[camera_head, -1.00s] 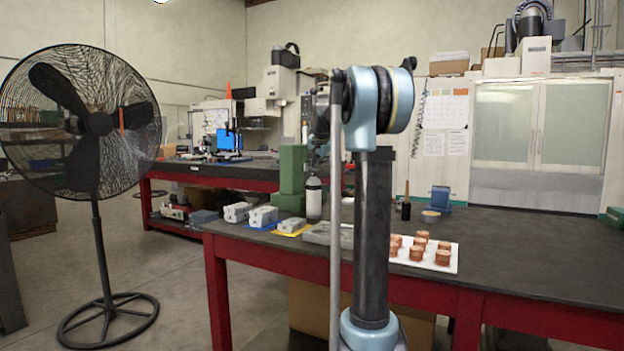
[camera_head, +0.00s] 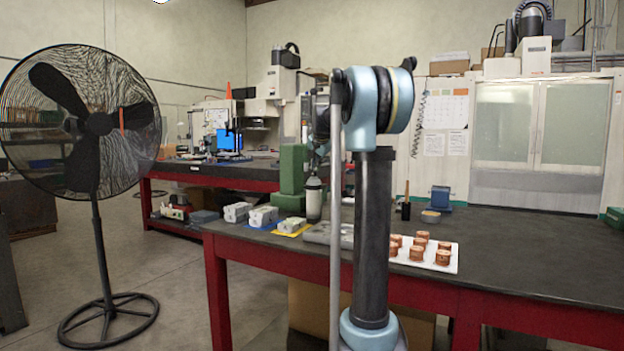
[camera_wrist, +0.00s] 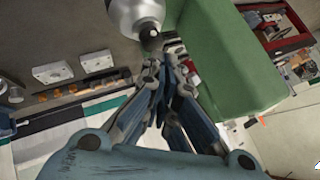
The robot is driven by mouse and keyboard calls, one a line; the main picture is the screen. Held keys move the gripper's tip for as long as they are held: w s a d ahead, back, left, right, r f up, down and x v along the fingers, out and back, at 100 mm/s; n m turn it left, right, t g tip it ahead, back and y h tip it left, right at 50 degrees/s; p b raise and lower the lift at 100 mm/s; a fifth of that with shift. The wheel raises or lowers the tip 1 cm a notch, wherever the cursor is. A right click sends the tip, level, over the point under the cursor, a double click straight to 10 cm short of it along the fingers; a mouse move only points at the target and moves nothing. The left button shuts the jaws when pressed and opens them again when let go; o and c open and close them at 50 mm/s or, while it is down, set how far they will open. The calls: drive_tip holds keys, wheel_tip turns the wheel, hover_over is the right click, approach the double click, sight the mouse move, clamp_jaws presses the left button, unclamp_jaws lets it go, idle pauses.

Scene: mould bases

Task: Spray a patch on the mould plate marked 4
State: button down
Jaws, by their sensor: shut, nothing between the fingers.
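A pale spray bottle with a dark top (camera_head: 314,198) stands on the near table, in front of a stacked green block. In the wrist view, the bottle (camera_wrist: 128,14) and its black tip (camera_wrist: 150,38) are close beside my gripper (camera_wrist: 172,50). My gripper is shut and empty; I cannot tell whether it touches the bottle. Three small grey mould plates (camera_head: 237,212) (camera_head: 263,216) (camera_head: 291,225) stand in a row left of the bottle. Their numbers are too small to read, so I cannot tell which is marked 4.
The green block (camera_head: 291,178) rises right beside my gripper, also large in the wrist view (camera_wrist: 222,55). A grey tray (camera_head: 318,234) and a white board (camera_head: 438,262) with several copper pieces lie to the right.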

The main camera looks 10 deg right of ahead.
drive_tip(key=shift+r, duration=0.55)
drive_tip(key=shift+r, duration=3)
drive_tip(key=shift+f, duration=3.1)
drive_tip(key=shift+f, duration=0.75)
drive_tip(key=shift+r, duration=0.85)
